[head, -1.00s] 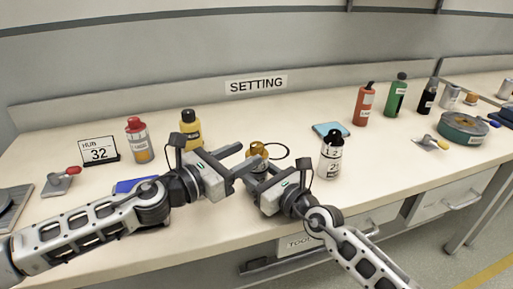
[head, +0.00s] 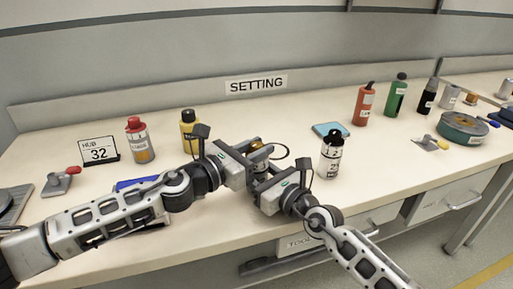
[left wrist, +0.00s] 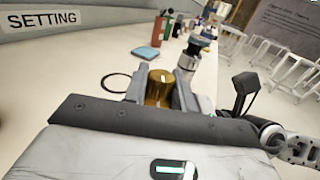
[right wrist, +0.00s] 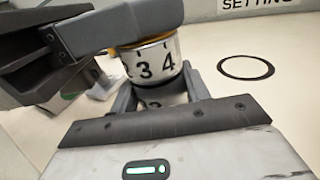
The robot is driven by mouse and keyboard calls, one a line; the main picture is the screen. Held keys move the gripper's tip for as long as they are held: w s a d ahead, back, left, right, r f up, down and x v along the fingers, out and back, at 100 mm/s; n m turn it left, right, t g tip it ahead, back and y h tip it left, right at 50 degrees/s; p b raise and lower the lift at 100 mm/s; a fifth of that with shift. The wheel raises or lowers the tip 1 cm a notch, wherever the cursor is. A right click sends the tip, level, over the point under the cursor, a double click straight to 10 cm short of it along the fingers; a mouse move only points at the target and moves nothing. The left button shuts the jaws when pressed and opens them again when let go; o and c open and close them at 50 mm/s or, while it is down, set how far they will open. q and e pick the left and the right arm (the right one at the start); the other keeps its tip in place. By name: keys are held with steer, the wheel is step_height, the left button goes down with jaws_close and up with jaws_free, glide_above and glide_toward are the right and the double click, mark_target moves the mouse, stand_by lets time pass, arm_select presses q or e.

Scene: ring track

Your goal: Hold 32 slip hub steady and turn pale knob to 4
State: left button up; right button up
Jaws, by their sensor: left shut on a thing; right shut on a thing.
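The slip hub is a short upright cylinder with an amber-gold top knob (head: 257,145) and a white band numbered 3 and 4 (right wrist: 150,62) in the right wrist view. My left gripper (head: 250,160) is shut on the amber knob (left wrist: 158,88), which sits between its fingers in the left wrist view. My right gripper (right wrist: 158,98) is shut on the hub's lower body, under the numbered band. One left finger crosses over the hub's top in the right wrist view. Any pointer mark is hidden. The card reading HUB 32 (head: 99,151) stands at the left.
A black-capped numbered bottle (head: 331,158) stands right of my grippers. Red-capped (head: 138,141) and yellow (head: 190,135) bottles stand left. A black ring outline (right wrist: 246,68) lies behind the hub. A teal pad (head: 329,129) lies behind, and several bottles stand farther right.

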arm_select(q)
steer(key=n+t+y, duration=0.2)
steer(key=y, duration=0.1)
steer(key=shift+d+n+t, duration=0.1)
steer(key=shift+n+t, duration=0.2)
steer(key=shift+t, duration=0.1)
steer(key=shift+n+t+y, duration=0.7)
steer(key=shift+n+y, duration=0.2)
steer(key=shift+y, duration=0.4)
steer(key=o, duration=1)
steer(key=shift+s, duration=0.1)
steer(key=v, duration=1.2)
